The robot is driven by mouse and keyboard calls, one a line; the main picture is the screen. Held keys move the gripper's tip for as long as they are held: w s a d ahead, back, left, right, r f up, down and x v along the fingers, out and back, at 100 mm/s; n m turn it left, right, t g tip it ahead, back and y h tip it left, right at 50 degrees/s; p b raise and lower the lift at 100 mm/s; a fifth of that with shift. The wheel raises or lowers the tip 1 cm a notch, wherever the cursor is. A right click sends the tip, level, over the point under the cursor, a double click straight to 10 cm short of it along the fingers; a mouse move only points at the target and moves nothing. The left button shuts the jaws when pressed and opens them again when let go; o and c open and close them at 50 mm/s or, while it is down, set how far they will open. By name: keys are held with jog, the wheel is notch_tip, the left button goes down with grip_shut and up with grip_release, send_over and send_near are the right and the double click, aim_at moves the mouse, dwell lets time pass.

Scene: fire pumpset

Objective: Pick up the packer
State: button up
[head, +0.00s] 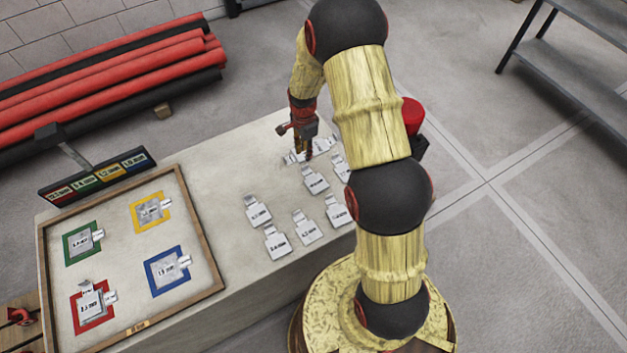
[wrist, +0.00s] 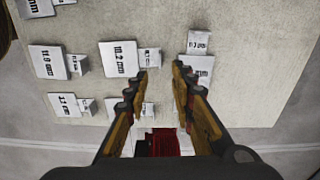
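Several light grey tabbed metal plates with printed mm sizes, the packers, lie flat on the table. In the head view, one packer (head: 293,158) is by my fingertips and another (head: 316,182) lies just nearer. My gripper (head: 302,150) points down over the far group. In the wrist view, my gripper (wrist: 161,71) is open, with bare tabletop between its tips. One packer (wrist: 203,66) is just right of the right finger, partly covered by it. A packer marked 11.2 mm (wrist: 118,58) is left of the left finger. Another packer is partly hidden behind that finger. I cannot tell which packer is meant.
A wooden-rimmed board (head: 118,311) on the left of the table has green, yellow, blue and red frames holding plates. A sign rack (head: 98,178) stands behind it. Red and black pipes (head: 110,80) lie at back left. A metal shelf (head: 570,70) is at back right.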

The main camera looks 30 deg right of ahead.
aim_at(313, 178)
notch_tip(313, 178, down, 8)
jog(key=shift+a+r+b, duration=0.1)
jog(key=shift+b, duration=0.8)
jog(key=c, duration=0.3)
grip_shut()
